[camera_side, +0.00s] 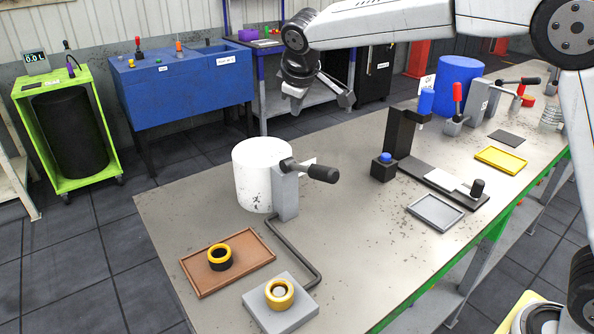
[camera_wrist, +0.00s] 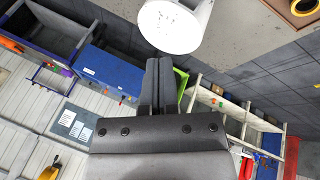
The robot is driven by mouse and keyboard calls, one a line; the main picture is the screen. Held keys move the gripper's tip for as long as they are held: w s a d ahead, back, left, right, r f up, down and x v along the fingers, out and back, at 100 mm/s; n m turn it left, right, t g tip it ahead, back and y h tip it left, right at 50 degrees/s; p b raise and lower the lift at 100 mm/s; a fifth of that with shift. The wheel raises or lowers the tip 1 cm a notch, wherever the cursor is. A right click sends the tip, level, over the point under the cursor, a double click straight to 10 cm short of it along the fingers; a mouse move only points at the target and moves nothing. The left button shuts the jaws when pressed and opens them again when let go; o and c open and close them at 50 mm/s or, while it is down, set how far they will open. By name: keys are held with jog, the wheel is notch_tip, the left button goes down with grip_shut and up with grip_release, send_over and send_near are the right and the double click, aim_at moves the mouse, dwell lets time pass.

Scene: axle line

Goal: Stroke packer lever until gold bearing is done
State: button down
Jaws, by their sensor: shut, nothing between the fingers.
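The packer lever (camera_side: 318,172) has a black grip and sits on a grey post beside a white drum (camera_side: 256,178). Its grip points right, roughly level. A bent pipe runs from the post to a grey block (camera_side: 300,312). A gold bearing (camera_side: 279,293) with a pale centre rests on that block. Another gold ring with a dark centre (camera_side: 219,258) sits on a brown tray (camera_side: 198,280). My gripper (camera_side: 345,99) is raised behind the bench, well clear of the lever. In the wrist view its fingers (camera_wrist: 157,82) are together and empty; the lever is not clearly visible there.
Right of the lever stand a black press (camera_side: 401,132), a block with a blue button (camera_side: 384,164), a grey tray (camera_side: 435,213) and a yellow tray (camera_side: 501,160). The bench is clear between drum and press. A blue cabinet (camera_side: 185,85) stands behind.

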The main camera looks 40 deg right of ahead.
aim_at(307, 170)
jog(key=shift+f, duration=0.2)
jog(key=shift+s+f, duration=0.5)
jog(key=shift+f, duration=0.8)
jog(key=shift+s+f, duration=0.45)
jog(key=shift+f, duration=0.9)
jog(key=shift+s+f, duration=0.5)
jog(key=shift+f, duration=0.8)
jog(key=shift+f, duration=0.15)
jog(key=shift+s+f, duration=0.15)
jog(key=shift+f, duration=0.1)
